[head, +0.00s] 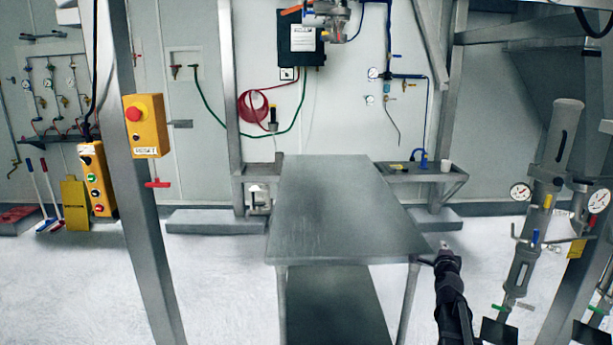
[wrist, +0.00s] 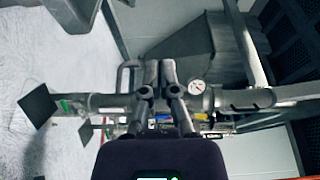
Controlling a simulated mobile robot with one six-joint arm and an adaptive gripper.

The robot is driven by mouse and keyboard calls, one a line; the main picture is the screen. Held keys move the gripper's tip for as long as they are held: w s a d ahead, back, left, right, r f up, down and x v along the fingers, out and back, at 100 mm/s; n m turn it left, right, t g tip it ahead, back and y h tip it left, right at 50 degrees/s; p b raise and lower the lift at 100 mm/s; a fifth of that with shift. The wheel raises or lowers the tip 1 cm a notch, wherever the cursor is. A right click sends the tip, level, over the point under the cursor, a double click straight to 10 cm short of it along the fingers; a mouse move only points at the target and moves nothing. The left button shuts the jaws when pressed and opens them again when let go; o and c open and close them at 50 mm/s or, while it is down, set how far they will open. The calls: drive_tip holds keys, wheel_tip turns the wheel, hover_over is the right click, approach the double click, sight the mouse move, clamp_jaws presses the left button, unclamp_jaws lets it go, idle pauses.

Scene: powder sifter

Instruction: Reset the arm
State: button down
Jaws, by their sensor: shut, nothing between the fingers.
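My gripper (wrist: 160,66) shows in the wrist view with its two dark fingers close together, shut and empty. In the head view my dark arm rises from the bottom edge, right of the metal table (head: 345,235), and its end (head: 445,247) is near the table's front right corner. I cannot tell whether it touches the table. Beyond the fingers in the wrist view are grey pipework (wrist: 105,101) and a round gauge (wrist: 197,87).
The tabletop is bare. Pipework with gauges (head: 520,193) stands at the right. A grey post with a yellow emergency-stop box (head: 145,125) is at the left. A side shelf (head: 418,173) with small items is behind the table. White floor is open left of the table.

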drive_tip(key=s+a+f+n+g+y, duration=0.4)
drive_tip(key=a+f+n, duration=0.2)
drive_tip(key=a, duration=0.4)
drive_tip(key=s+a+f+n+g+y, duration=0.3)
drive_tip(key=a+f+n, duration=0.35)
drive_tip(key=a, duration=0.25)
drive_tip(key=s+a+f+n+g, duration=0.4)
drive_tip(key=s+a+n+g, duration=0.1)
drive_tip(key=s, duration=0.4)
drive_tip(key=s+a+f+n+g+h, duration=0.15)
drive_tip(key=s+n+g, duration=0.3)
drive_tip(key=s, duration=0.65)
wheel_tip(320, 180, up, 12)
drive_tip(key=p, duration=1.3)
drive_tip(key=shift+w+a+r, duration=0.15)
drive_tip(key=shift+a+r, duration=0.05)
drive_tip(key=shift+a, duration=0.05)
drive_tip(key=shift+g, duration=0.25)
